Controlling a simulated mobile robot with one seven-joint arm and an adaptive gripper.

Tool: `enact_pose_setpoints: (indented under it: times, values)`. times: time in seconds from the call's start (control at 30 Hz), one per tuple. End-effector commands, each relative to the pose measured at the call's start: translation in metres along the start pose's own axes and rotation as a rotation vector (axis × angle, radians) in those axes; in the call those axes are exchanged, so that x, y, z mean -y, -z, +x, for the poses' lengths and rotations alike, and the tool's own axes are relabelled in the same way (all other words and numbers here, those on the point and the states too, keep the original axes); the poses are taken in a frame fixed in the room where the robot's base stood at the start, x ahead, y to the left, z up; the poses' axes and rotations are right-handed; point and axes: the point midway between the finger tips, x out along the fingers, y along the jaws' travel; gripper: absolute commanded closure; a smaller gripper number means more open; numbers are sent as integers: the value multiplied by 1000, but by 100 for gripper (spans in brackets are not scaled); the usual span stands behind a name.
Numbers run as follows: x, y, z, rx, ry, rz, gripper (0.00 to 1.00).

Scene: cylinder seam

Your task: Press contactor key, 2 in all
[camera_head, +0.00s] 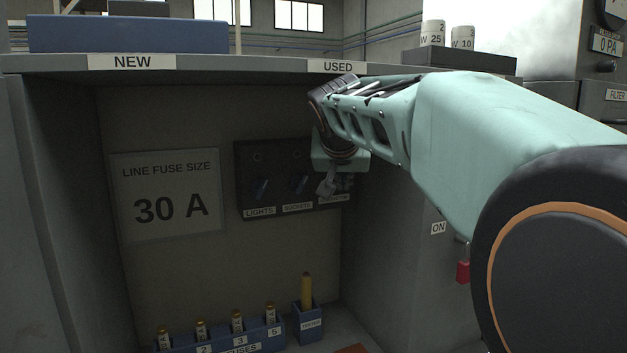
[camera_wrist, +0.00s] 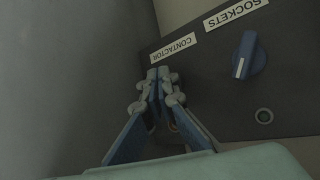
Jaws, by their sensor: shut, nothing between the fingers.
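The dark switch panel (camera_head: 277,161) is on the back wall of the recess, with places labelled LIGHTS, SOCKETS and CONTACTOR. The CONTACTOR label (camera_wrist: 173,49) shows clearly in the wrist view, just beyond my fingertips. My gripper (camera_head: 328,188) is at the panel's right end, in front of the contactor place. In the wrist view my gripper (camera_wrist: 160,76) is shut and empty. The contactor key itself is hidden behind my fingers, so I cannot tell its position or whether I touch it.
The sockets knob (camera_wrist: 247,60) is beside my gripper. The lights knob (camera_head: 262,190) is farther left. Below stand a blue fuse rack (camera_head: 225,339) and a yellow tester (camera_head: 306,290) in its holder. A shelf edge (camera_head: 240,64) runs above; a side wall (camera_head: 390,235) is close at right.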

Motion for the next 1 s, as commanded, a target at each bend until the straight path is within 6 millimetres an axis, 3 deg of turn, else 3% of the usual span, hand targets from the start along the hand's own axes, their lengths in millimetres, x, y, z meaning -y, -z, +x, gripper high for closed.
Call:
enact_pose_setpoints:
  times: [1.0]
  values:
    - [2, 1, 3, -1, 1, 0, 100]
